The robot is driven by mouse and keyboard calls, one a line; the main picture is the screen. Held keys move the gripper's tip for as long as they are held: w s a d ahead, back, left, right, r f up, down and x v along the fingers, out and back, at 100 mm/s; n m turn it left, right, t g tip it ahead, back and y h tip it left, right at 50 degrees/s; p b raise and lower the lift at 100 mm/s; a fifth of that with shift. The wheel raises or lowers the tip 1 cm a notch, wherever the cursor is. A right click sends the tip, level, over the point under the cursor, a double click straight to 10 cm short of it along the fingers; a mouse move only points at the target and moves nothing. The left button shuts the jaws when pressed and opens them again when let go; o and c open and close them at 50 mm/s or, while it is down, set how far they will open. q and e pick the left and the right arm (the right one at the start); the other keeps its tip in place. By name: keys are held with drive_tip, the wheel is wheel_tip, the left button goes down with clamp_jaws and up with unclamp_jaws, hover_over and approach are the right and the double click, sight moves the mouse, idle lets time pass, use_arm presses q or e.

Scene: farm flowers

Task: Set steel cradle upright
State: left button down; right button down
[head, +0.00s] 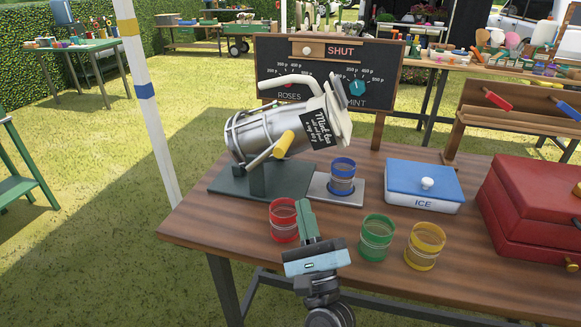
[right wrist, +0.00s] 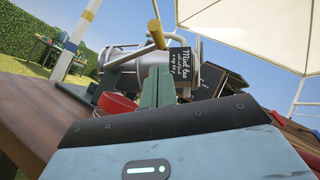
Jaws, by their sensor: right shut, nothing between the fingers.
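The steel cradle (head: 236,138) holds a pale metal jug (head: 305,122) with a black "Mint tea" label. Cradle and jug are tilted far over to the right, above a dark green base (head: 225,181). A yellow handle (head: 284,144) sticks out from the cradle toward me; it also shows in the right wrist view (right wrist: 156,34). My right gripper (head: 304,204) is shut and empty, its green fingers pointing toward the jug stand, below and apart from the handle. The fingers (right wrist: 158,77) overlap part of the jug in the right wrist view. My left gripper is not in view.
A blue-banded glass (head: 342,177) stands on a small grey tray (head: 321,193) below the jug's mouth. Red (head: 283,220), green (head: 376,238) and yellow (head: 425,247) glasses stand nearer. An ICE box (head: 422,190) and red case (head: 520,215) are right. A "SHUT" board (head: 395,81) stands behind.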

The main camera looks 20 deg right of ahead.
drive_tip(key=p+x, duration=0.2)
drive_tip(key=x, duration=0.8)
idle(0.4)
